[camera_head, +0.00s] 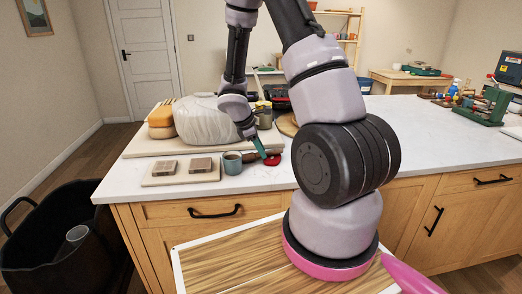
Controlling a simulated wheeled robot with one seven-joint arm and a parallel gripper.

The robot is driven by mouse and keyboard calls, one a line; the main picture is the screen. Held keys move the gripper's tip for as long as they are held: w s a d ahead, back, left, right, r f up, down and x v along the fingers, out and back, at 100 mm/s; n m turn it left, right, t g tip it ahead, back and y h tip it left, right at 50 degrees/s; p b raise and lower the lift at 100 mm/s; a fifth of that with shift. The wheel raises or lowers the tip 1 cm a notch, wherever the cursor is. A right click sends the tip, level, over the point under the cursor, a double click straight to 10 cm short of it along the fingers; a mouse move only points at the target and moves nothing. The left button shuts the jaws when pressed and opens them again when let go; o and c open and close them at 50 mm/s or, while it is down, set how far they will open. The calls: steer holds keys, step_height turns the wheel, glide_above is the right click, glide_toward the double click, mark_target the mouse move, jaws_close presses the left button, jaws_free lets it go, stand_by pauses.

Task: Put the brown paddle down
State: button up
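My gripper (259,148) reaches down to the white countertop near its front edge, just right of a teal mug (232,163). One green finger shows clearly; I cannot make out the gap between the fingers. A small brown piece (249,157), which may be the brown paddle, shows beside the fingertip, between it and the mug. A red piece (272,160) shows at the fingertip's right side. I cannot tell whether the brown piece is held, or whether it touches the counter.
A board (181,177) with two small brown blocks lies left of the mug. Behind is a larger board (140,148) with a wrapped grey lump (203,119) and orange sponge-like blocks (161,117). A black bin (62,240) stands at left.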

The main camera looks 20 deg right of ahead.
steer(key=w+v, duration=0.1)
steer(key=v, duration=1.1)
steer(key=s+a+r+m+t+y, duration=0.2)
steer(key=s+r+m+t+y, duration=0.1)
steer(key=s+r+m, duration=0.6)
steer(key=s+a+r+m+t+y, duration=0.2)
steer(key=s+r+m, duration=0.7)
steer(key=r, duration=0.7)
steer(key=s+t+y, duration=0.1)
steer(key=s+y, duration=0.1)
steer(key=shift+s+a+m+t, duration=0.3)
steer(key=shift+s, duration=0.1)
steer(key=shift+d+r, duration=0.1)
